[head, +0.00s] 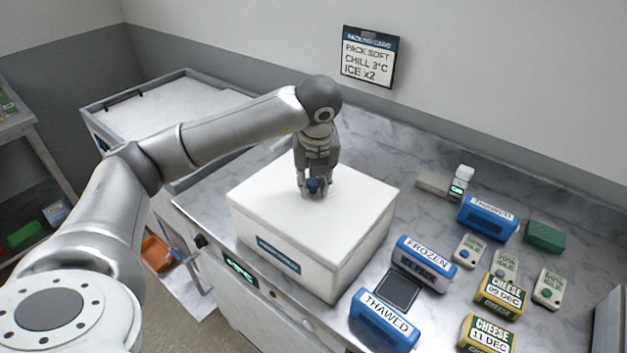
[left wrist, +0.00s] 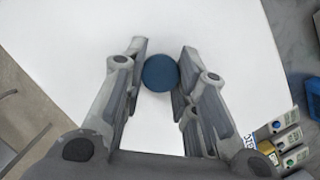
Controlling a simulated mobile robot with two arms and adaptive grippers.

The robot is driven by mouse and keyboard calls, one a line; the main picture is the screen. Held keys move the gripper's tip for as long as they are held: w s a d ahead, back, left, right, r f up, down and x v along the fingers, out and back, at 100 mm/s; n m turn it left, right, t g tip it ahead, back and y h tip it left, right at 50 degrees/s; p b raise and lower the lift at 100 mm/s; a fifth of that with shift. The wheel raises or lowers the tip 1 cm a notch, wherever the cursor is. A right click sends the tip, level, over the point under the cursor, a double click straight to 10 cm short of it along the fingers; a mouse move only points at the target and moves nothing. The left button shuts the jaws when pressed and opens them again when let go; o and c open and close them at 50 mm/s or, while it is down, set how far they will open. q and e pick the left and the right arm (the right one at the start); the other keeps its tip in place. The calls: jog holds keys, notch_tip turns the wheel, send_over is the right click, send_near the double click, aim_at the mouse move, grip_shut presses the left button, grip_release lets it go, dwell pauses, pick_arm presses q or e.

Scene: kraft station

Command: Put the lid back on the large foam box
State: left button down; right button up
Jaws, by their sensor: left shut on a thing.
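The large white foam box (head: 320,262) stands on the marble counter with its white lid (head: 268,200) on top. The lid looks level and sits on the box walls; I cannot tell whether it is fully seated. My left gripper (head: 314,190) is above the middle of the lid, shut on the lid's round blue knob (head: 315,185). In the left wrist view the blue knob (left wrist: 160,73) is between the two fingers (left wrist: 160,80), with the white lid (left wrist: 200,30) filling the area around it. My right gripper is not in view.
On the counter right of the box are a FROZEN ice pack (head: 424,262), blue THAWED packs (head: 384,320) (head: 487,217), cheese packs (head: 499,296) and a green block (head: 544,236). A packing card (head: 367,57) hangs on the wall. A grey-rimmed chest (head: 185,72) stands behind my left arm.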

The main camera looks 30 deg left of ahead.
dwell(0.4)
pick_arm(q)
jog(key=c, duration=1.1)
grip_release()
jog(key=o, duration=0.5)
jog(key=shift+r, duration=0.1)
jog(key=shift+r+p, duration=1.9)
jog(key=shift+r, duration=1.5)
